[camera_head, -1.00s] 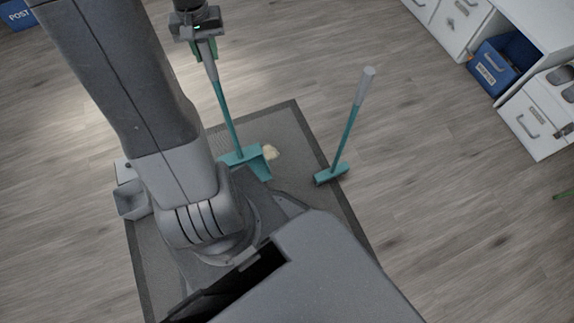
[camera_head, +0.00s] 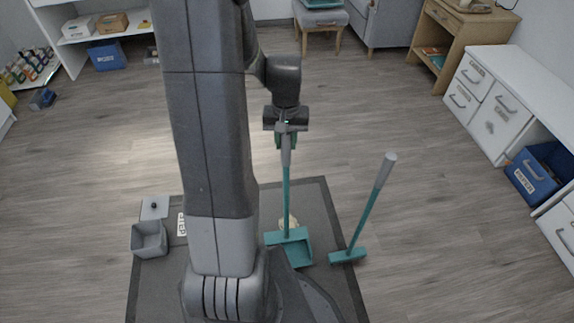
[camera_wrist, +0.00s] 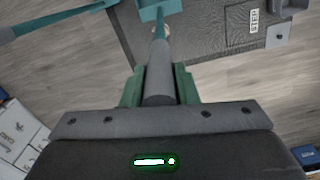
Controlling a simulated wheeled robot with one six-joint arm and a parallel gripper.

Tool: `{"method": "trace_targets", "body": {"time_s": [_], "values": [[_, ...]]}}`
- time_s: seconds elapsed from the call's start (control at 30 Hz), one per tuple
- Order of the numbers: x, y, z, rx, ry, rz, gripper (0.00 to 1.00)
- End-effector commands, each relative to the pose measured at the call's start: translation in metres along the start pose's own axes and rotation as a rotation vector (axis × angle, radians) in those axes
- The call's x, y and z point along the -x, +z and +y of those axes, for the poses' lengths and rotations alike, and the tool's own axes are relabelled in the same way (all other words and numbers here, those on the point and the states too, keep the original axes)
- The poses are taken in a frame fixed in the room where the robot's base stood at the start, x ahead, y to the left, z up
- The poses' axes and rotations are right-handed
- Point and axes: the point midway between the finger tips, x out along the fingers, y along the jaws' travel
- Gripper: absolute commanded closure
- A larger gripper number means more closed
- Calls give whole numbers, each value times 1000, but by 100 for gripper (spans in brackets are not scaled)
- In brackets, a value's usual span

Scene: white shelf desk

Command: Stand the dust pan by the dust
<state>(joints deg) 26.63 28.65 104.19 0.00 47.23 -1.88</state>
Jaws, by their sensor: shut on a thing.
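The dust pan (camera_head: 289,246) is teal with a long handle, grey at its top. It is upright on or just above the dark mat; contact is hard to tell. The dust (camera_head: 288,222) is a small beige pile right behind the pan, partly hidden by its handle. My gripper (camera_head: 286,136) is shut on the grey handle top. In the wrist view, the green fingers of my gripper (camera_wrist: 159,88) clasp the handle, and the teal pan (camera_wrist: 153,12) shows at the top edge.
A teal broom (camera_head: 347,256) stands to the right, its grey-topped handle leaning right. A grey bin (camera_head: 150,239) and a white item (camera_head: 154,208) with a dark knob are at the mat's left. White drawers (camera_head: 490,108) and a blue box (camera_head: 538,172) stand right. The floor behind the mat is clear.

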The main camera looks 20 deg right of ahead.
Motion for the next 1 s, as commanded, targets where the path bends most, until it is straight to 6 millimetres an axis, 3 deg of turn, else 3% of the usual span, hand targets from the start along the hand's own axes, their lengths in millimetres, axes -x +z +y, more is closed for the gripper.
{"method": "trace_targets", "body": {"time_s": [0.43,0.83,0.87,0.93,1.0], "values": [[-50,0,0,0,0,-1,100],[-56,0,0,0,0,2,100],[-56,0,0,0,0,1,69],[-55,0,0,0,0,1,55],[-55,0,0,0,0,1,51]]}}
